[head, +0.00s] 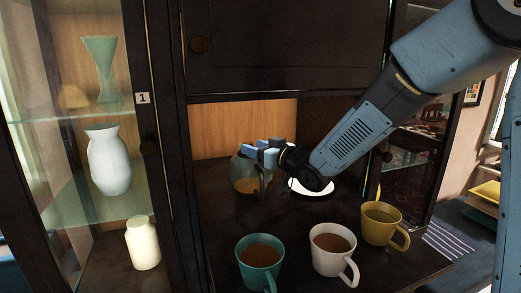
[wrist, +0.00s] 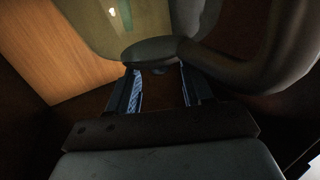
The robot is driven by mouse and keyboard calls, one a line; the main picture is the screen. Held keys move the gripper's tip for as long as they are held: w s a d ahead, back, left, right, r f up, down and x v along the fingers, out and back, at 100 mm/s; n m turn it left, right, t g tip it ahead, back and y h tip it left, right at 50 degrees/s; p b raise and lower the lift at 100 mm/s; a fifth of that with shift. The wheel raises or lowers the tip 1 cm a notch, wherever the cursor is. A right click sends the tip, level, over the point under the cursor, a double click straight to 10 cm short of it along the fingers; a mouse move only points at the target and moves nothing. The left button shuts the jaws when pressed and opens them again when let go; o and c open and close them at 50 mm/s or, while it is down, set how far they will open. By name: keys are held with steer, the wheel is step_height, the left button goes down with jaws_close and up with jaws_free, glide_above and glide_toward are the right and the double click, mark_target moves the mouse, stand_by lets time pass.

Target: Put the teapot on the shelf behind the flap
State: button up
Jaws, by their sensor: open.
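The teapot (head: 243,172) looks like a clear glass pot with brown liquid low inside. It stands in the open niche of the dark cabinet. My gripper (head: 260,149) is open at the upper part of the pot, overlapping it in the head view. In the wrist view, the glassy body (wrist: 95,22) and a thick curved handle (wrist: 268,62) fill the top, just beyond my parted fingers (wrist: 163,92). I cannot tell whether they touch. A dark panel (head: 290,45) with a round knob, likely the flap, is shut above the niche. Any shelf behind it is hidden.
A teal mug (head: 259,260), a white mug (head: 331,262) and a yellow mug (head: 379,226) stand in front on the dark surface. A white plate (head: 318,187) lies behind my gripper. A glass-fronted compartment at left holds vases (head: 109,165).

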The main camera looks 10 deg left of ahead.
steer(key=shift+r, duration=0.1)
steer(key=v, duration=1.2)
steer(key=d+r+m+t+h, duration=0.25)
steer(key=d+m+h, duration=0.45)
steer(key=d+h, duration=0.9)
steer(key=s+d+f+m+g, duration=0.1)
steer(key=s+d+m+g, duration=0.1)
steer(key=s+d, duration=0.5)
steer(key=s+d+f+m+g+y, duration=0.1)
steer(key=s+d+g, duration=0.4)
steer(key=s, duration=0.7)
steer(key=shift+s+d+f+m, duration=0.25)
steer(key=shift+d+f+m, duration=0.35)
steer(key=shift+d, duration=0.5)
